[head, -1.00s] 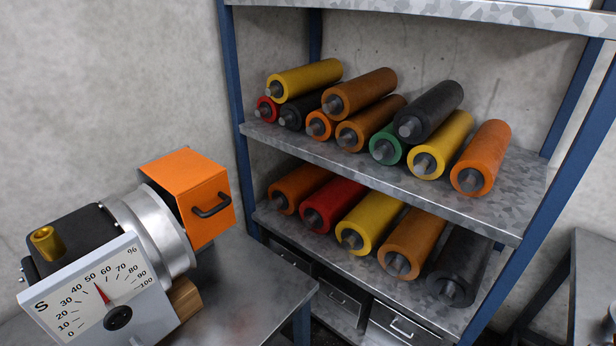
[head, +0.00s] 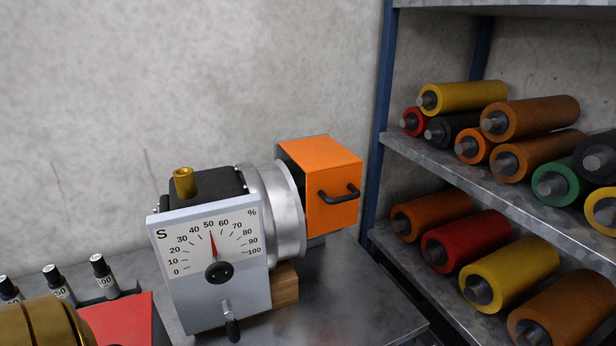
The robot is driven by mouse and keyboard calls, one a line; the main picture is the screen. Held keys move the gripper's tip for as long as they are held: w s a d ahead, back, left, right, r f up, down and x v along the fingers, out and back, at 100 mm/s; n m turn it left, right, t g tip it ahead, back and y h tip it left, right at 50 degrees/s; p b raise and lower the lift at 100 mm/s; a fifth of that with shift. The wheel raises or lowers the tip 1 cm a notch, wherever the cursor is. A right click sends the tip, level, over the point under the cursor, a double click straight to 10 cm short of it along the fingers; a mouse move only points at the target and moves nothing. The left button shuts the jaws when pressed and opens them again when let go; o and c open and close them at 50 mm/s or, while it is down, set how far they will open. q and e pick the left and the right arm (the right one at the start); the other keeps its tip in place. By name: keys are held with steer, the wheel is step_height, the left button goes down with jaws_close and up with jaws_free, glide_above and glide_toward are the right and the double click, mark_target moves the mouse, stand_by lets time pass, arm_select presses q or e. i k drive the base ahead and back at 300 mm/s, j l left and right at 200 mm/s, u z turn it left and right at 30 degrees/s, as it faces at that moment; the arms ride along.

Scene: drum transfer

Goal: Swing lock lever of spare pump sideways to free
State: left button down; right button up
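The spare pump (head: 225,240) stands on a grey metal bench, with a dial plate marked S and % (head: 210,250) facing me. The dial's red pointer is near 50. A small lever with a black handle (head: 231,325) hangs down at the plate's lower edge; I cannot tell whether it is the lock lever. A silver round housing (head: 277,212) joins the plate to an orange box (head: 325,180) with a black handle. A brass fitting (head: 184,182) sits on top of the black body. Neither of my grippers is in view.
A blue-framed shelf (head: 384,130) with several coloured rollers stands at the right. Bare bench (head: 345,295) shows right of the pump.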

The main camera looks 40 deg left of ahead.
mark_target(231, 325)
steer(key=u, duration=1.85)
